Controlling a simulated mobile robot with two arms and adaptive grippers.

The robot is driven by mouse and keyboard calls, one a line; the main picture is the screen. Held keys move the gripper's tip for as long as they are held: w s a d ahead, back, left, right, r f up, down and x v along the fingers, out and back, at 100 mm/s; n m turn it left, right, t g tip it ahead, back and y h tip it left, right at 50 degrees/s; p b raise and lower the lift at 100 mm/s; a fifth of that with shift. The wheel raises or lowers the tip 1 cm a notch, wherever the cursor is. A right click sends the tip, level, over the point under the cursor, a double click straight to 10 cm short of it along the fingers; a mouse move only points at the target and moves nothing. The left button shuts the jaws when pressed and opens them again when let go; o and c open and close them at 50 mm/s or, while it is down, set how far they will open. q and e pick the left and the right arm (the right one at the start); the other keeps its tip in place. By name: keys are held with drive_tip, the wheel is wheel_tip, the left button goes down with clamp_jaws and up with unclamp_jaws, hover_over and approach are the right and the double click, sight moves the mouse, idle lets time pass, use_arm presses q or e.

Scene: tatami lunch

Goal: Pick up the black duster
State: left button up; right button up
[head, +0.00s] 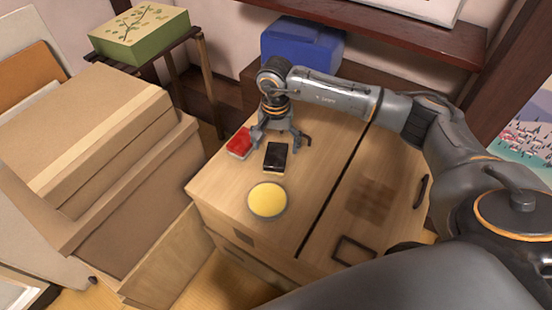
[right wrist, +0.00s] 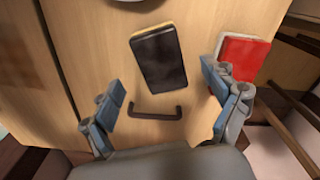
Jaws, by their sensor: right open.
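The black duster (head: 276,158) lies flat on the light wooden cabinet top (head: 225,190). In the right wrist view the black duster (right wrist: 160,62) shows a black upper face and a thin yellowish edge. My right gripper (head: 281,142) is open and empty, with its fingers spread above the back end of the duster. In the right wrist view the duster lies ahead of the open fingers (right wrist: 165,88), roughly between their lines and apart from both. My left gripper is not in view.
A red duster (head: 239,143) lies close by on the left; it sits beside one finger in the right wrist view (right wrist: 246,54). A round yellow object (head: 267,200) lies nearer the front. Cardboard boxes (head: 100,140) stand left, a blue box (head: 303,45) behind. A drawer (head: 165,255) stands open.

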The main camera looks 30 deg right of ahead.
sight(275, 157)
drive_tip(key=f, duration=0.5)
drive_tip(key=shift+s+a, duration=0.15)
drive_tip(key=shift+s, duration=0.05)
drive_tip(key=shift+f, duration=0.15)
drive_tip(key=c, duration=1.4)
drive_tip(key=shift+r, duration=0.45)
wheel_tip(275, 157, up, 2)
drive_tip(key=shift+w+r, duration=0.1)
drive_tip(key=shift+r, duration=0.1)
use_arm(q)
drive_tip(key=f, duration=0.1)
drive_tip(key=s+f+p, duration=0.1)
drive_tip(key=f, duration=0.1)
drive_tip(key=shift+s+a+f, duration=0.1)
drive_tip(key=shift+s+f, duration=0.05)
use_arm(e)
drive_tip(key=s+a+r, duration=0.4)
drive_tip(key=s+r, duration=0.1)
drive_tip(key=s+a+r, duration=0.4)
drive_tip(key=s+a, duration=0.1)
drive_tip(key=shift+s+a+r, duration=0.25)
drive_tip(key=shift+r, duration=0.15)
